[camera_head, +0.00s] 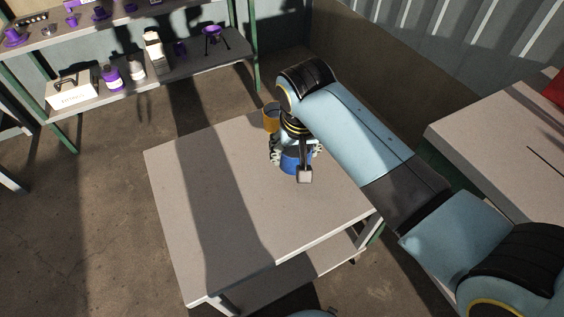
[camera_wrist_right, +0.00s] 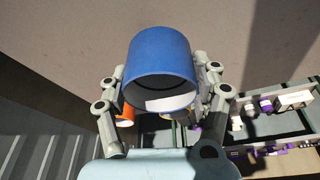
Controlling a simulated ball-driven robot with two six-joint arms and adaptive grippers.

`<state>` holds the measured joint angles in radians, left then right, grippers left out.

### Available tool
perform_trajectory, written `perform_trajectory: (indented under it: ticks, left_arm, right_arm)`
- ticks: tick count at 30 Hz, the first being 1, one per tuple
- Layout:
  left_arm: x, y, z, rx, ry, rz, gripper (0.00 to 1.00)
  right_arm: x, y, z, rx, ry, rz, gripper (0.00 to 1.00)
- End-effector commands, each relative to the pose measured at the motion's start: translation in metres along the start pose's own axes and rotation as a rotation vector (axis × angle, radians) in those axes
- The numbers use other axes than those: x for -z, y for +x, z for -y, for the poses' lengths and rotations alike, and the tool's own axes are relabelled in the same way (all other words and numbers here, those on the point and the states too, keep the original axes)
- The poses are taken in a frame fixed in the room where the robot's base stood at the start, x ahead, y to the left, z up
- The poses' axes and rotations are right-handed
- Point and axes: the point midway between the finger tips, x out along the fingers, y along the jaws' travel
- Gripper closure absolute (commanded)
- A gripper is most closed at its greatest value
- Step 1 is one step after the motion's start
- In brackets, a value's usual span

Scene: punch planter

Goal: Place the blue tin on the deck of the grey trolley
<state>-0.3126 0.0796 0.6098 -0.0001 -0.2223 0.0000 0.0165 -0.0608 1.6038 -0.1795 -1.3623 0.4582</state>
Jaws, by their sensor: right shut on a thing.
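The blue tin (camera_head: 296,164) is between the fingers of my right gripper (camera_head: 297,149), over the right part of a grey two-level table (camera_head: 210,190). In the right wrist view the blue tin (camera_wrist_right: 160,50) is an open-ended cylinder, with a finger of my right gripper (camera_wrist_right: 158,82) pressed to each side. I cannot tell whether its base touches the table or hangs just above it. I see no other clear trolley, and cannot tell whether this table is the grey trolley. My left gripper is not in view.
An orange tin (camera_head: 271,118) stands close behind the gripper, near the table's back edge. The left and front of the top are clear. A shelf (camera_head: 190,67) with purple and white items stands at the back left. Another grey table (camera_head: 490,130) is at the right.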

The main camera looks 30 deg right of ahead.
Motion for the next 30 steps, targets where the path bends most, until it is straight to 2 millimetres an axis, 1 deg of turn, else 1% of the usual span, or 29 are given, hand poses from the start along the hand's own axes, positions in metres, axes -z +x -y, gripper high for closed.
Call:
perform_trajectory:
  ticks: [1, 5, 7, 9, 12, 15, 21, 27, 28, 30]
  left_arm:
    - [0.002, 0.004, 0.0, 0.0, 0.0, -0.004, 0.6]
    - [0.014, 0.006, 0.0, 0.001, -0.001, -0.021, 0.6]
    - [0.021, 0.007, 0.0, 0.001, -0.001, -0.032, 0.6]
    - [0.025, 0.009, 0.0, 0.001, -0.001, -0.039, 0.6]
    - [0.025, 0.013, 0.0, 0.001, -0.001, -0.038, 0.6]
    - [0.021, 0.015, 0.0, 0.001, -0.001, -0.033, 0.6]
    - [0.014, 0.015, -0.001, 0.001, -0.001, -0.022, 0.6]
    - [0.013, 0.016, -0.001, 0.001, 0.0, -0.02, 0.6]
    - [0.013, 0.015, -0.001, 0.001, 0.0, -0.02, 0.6]
    - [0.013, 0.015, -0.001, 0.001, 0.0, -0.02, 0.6]
  right_arm:
    - [0.002, 0.007, 0.009, 0.001, -0.001, 0.001, 0.73]
    - [0.007, 0.017, 0.021, -0.001, 0.0, 0.0, 0.73]
    - [0.007, 0.02, 0.024, -0.002, 0.0, 0.0, 0.73]
    - [0.005, 0.028, 0.024, -0.003, 0.0, 0.001, 0.73]
    - [0.0, 0.044, 0.024, -0.003, -0.001, 0.002, 0.73]
    - [-0.003, 0.055, 0.024, -0.002, -0.001, 0.0, 0.73]
    - [-0.003, 0.057, 0.024, 0.0, 0.0, -0.002, 0.73]
    - [-0.004, 0.06, 0.024, -0.001, 0.0, -0.001, 0.73]
    - [-0.004, 0.06, 0.024, -0.001, 0.0, -0.001, 0.34]
    - [-0.004, 0.06, 0.024, -0.001, 0.0, -0.001, 0.25]
